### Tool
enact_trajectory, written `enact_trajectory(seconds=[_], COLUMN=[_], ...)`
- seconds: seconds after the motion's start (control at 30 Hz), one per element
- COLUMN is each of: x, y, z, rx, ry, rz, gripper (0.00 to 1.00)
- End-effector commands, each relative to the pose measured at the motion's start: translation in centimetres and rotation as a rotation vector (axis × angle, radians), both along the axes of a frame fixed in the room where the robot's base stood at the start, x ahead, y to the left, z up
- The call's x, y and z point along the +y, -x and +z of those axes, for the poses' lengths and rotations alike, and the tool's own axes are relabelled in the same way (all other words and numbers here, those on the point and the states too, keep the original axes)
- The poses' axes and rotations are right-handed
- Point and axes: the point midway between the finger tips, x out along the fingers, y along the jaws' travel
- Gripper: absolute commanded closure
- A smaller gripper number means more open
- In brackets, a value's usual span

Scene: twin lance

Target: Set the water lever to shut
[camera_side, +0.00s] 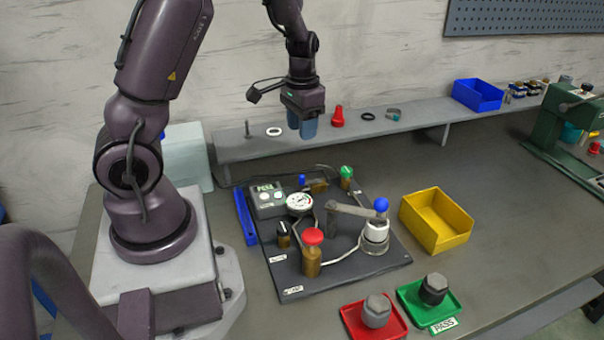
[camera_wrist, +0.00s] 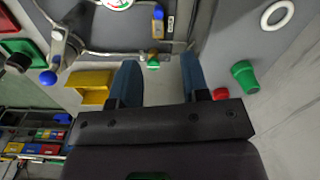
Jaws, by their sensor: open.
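The dark test plate (camera_side: 340,268) lies on the bench with several fittings. A grey arm (camera_side: 350,209) with a blue ball (camera_side: 381,204) reaches over a clear-and-white fitting at its right; the ball also shows in the wrist view (camera_wrist: 48,77). A small blue handle (camera_side: 301,180) sits on a brass valve at the back; it shows in the wrist view (camera_wrist: 158,12). A green knob (camera_side: 346,171) is at the back right. A red knob (camera_side: 313,236) stands on brass in front. No water label is readable. My gripper (camera_side: 301,124) is open and empty, above and behind the plate.
A grey shelf (camera_side: 235,148) runs behind, with a red cone (camera_side: 338,116) and rings. A yellow bin (camera_side: 437,220) stands right of the plate. Red (camera_side: 357,325) and green (camera_side: 415,300) trays with grey pieces are in front. A round gauge (camera_side: 299,203) is mid-plate.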

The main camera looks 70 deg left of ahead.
Motion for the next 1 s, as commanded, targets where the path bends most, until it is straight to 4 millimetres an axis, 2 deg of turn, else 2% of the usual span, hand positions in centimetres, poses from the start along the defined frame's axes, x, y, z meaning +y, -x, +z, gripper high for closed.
enact_trajectory(seconds=[0.17,0.27,0.7,0.83,1.0], x=[-0.1,-0.2,-0.1,-0.1,-0.1], y=[-0.1,0.0,0.1,0.0,0.0], z=[-0.7,-2.0,-10.7,-12.2,-13.0], rx=[-0.003,0.000,0.001,-0.001,-0.003], ry=[0.002,0.003,0.003,0.003,0.002], rz=[-0.053,-0.053,-0.051,-0.051,-0.053], gripper=[0.58,0.58,0.58,0.58,0.58])
